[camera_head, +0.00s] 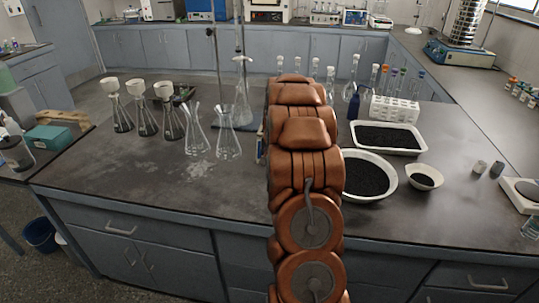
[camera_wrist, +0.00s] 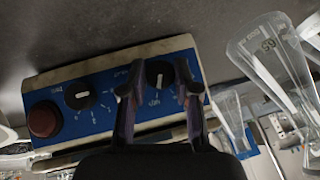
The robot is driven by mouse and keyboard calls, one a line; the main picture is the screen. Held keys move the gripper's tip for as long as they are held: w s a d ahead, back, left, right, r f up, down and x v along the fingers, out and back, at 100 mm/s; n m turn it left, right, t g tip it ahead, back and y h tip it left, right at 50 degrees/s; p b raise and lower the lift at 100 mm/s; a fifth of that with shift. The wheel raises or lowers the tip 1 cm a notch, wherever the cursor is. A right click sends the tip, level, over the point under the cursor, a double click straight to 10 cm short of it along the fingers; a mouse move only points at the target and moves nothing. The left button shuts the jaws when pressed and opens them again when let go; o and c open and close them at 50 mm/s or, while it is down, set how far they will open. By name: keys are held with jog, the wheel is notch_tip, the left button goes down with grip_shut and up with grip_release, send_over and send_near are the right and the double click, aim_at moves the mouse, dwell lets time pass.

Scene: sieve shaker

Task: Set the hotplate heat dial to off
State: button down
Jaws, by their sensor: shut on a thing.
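In the wrist view the hotplate (camera_wrist: 110,92) shows its blue front panel with two black dials and a red round button (camera_wrist: 44,119). One dial (camera_wrist: 80,95) sits near the button, its white mark roughly level. The other dial (camera_wrist: 159,73) lies between the two fingers of my gripper (camera_wrist: 157,90), which is shut on it. Its white mark is about upright in the picture. The panel lettering is tilted and too small to tell which dial is heat. In the head view my arm hides the gripper and most of the hotplate.
Several glass flasks (camera_head: 197,132) stand on the bench (camera_head: 110,185) left of my arm. A stand (camera_head: 214,75) rises behind them. A dish of black grains (camera_head: 367,178), a tray (camera_head: 387,138), a small bowl (camera_head: 424,177) and a white rack (camera_head: 394,108) are on the right.

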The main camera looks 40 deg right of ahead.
jog(key=shift+w+f+n+g+h+b, duration=0.1)
jog(key=shift+f+n+g+h+b, duration=0.15)
jog(key=shift+n+g+h+b, duration=0.65)
jog(key=n+g+h+b, duration=0.2)
jog(key=b, duration=0.1)
jog(key=n+g+b, duration=0.1)
jog(key=b, duration=0.1)
jog(key=shift+w+a+n+g+h, duration=0.25)
jog(key=shift+n+g+h, duration=0.15)
jog(key=n+h+b, duration=0.1)
jog(key=n+g+h+b, duration=0.1)
jog(key=b, duration=0.1)
jog(key=shift+a+f+n+g+h, duration=0.15)
jog(key=shift+n+g+h, duration=0.15)
jog(key=shift+n, duration=0.1)
jog(key=shift+n+g+h+b, duration=0.4)
jog(key=shift+n+h+b, duration=0.8)
jog(key=shift+n+h, duration=0.6)
jog(key=c, duration=0.8)
grip_release()
jog(key=shift+c, duration=0.2)
jog(key=shift+a, duration=0.1)
